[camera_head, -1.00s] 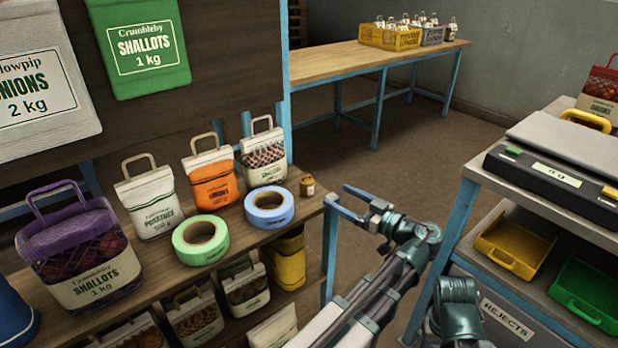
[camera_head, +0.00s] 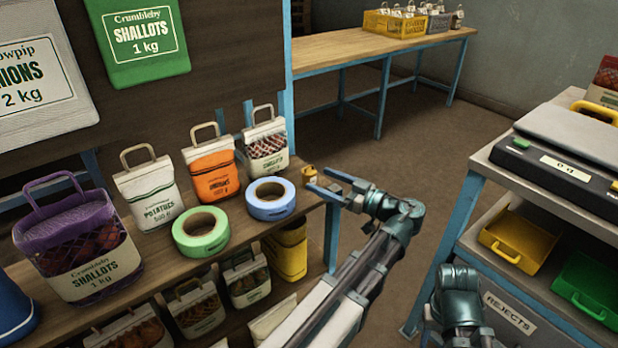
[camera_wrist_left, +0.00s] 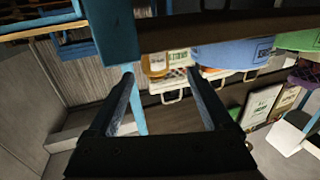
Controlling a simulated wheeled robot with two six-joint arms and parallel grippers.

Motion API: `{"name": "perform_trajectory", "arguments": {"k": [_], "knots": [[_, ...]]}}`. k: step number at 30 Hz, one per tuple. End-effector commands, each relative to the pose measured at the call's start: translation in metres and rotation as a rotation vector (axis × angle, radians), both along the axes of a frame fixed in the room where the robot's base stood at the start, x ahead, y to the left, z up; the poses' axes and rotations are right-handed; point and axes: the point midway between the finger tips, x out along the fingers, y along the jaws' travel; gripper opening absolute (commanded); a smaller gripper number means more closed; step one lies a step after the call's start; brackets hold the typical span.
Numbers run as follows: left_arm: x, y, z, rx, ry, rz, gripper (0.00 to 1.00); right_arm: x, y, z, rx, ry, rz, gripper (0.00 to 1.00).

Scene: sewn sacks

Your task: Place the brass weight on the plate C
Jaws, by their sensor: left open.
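The small brass weight (camera_head: 309,175) stands at the right end of the wooden shelf top, beside the blue tape roll. My left gripper (camera_head: 325,185) is open, its fingers pointing left toward the weight and close to it. In the left wrist view, a brass-coloured piece (camera_wrist_left: 155,64) shows just beyond the gap between the open fingertips (camera_wrist_left: 162,75); nothing is held. A black scale (camera_head: 556,167) reading 0 g, with a grey plate (camera_head: 580,130), stands at the right. I see no letter C on it. My right arm shows at the bottom, its fingers out of sight.
A blue tape roll (camera_head: 270,199), a green tape roll (camera_head: 201,231) and several sewn sacks share the shelf top. Yellow (camera_head: 516,247) and green (camera_head: 590,288) bins sit below the scale. Open floor lies between shelf and scale stand. A far table (camera_head: 350,52) holds bottle crates.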

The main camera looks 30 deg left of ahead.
Motion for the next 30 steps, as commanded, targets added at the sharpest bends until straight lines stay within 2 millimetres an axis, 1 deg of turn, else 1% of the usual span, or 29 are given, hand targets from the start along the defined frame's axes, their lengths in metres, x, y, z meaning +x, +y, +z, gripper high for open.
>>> {"name": "perform_trajectory", "arguments": {"k": [5,7,12,15,18,26,27,29,30], "knots": [[0.000,0.003,0.000,0.000,0.000,0.000,0.85,0.000,0.000,0.000,0.000,0.000,0.000,0.50],[0.002,0.008,0.000,0.000,0.000,0.001,0.85,0.000,0.000,0.000,0.000,0.000,0.000,0.50],[0.010,0.032,0.001,0.000,0.000,0.003,0.85,0.000,0.000,0.001,0.000,0.000,0.000,0.50],[0.011,0.044,0.001,0.000,0.000,0.002,0.85,0.000,0.000,0.001,0.000,0.000,0.000,0.50],[0.011,0.051,0.001,0.000,0.000,0.001,0.85,0.000,0.000,0.001,0.000,0.000,0.000,0.50],[0.012,0.053,0.001,0.000,0.000,-0.001,0.85,0.000,0.000,0.001,0.000,0.000,0.000,0.50],[0.012,0.053,0.001,0.000,0.000,-0.001,0.81,0.000,0.000,0.001,0.000,0.000,0.000,0.50],[0.012,0.053,0.001,0.000,0.000,-0.001,0.70,0.000,0.000,0.001,0.000,0.000,0.000,0.50],[0.012,0.053,0.001,0.000,0.000,-0.001,0.63,0.000,0.000,0.001,0.000,0.000,0.000,0.50]]}}
